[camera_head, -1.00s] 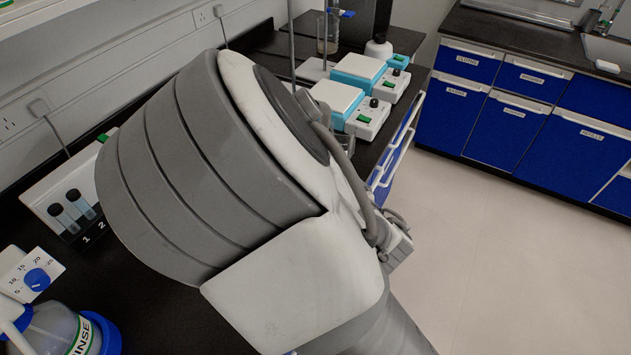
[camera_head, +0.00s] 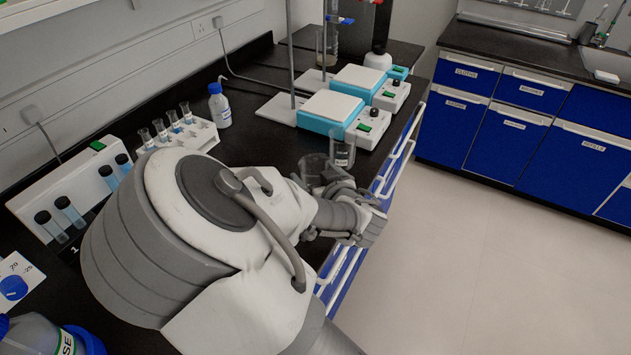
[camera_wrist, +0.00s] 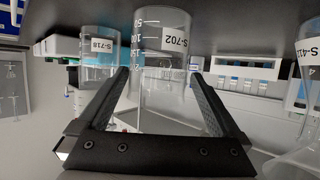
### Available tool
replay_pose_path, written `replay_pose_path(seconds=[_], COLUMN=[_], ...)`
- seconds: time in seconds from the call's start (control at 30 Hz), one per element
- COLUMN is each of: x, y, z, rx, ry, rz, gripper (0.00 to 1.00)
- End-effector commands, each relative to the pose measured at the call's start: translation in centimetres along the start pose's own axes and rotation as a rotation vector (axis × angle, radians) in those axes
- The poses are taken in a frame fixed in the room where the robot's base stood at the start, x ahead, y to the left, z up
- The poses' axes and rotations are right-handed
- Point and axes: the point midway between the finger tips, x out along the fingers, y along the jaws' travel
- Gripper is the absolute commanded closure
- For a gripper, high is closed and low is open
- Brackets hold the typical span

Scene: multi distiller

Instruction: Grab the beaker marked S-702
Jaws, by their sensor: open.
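The clear beaker marked S-702 (camera_wrist: 160,38) shows in the wrist view, upper middle, with graduation lines and a white label. My gripper (camera_wrist: 159,74) is open, its two black fingers reaching along either side of this beaker with visible gaps. Whether they are level with its wall or still short of it I cannot tell. A second beaker marked S-718 (camera_wrist: 99,50) is just left of it, behind the left fingertip. In the head view, my gripper (camera_head: 352,205) is close to clear beakers (camera_head: 342,152) on the black bench; their labels are too small to read there.
A clear vessel with a partly readable S-41 label (camera_wrist: 306,85) stands at the wrist view's right edge. Turquoise hotplates (camera_head: 332,112) stand behind the beakers. A tube rack (camera_head: 185,138) and a blue-capped bottle (camera_head: 219,106) stand left. Open floor (camera_head: 470,240) lies right.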

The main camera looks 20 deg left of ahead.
Motion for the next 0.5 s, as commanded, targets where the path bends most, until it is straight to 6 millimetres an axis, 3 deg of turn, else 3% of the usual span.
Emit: replay_pose_path(seconds=[0.3,0.5], x=[3.6,4.6], y=[0.2,0.3], z=[-0.2,-0.3], rx=[-0.005,-0.002], ry=[0.000,0.000], rz=[-0.001,0.000], gripper=[0.00,0.00])
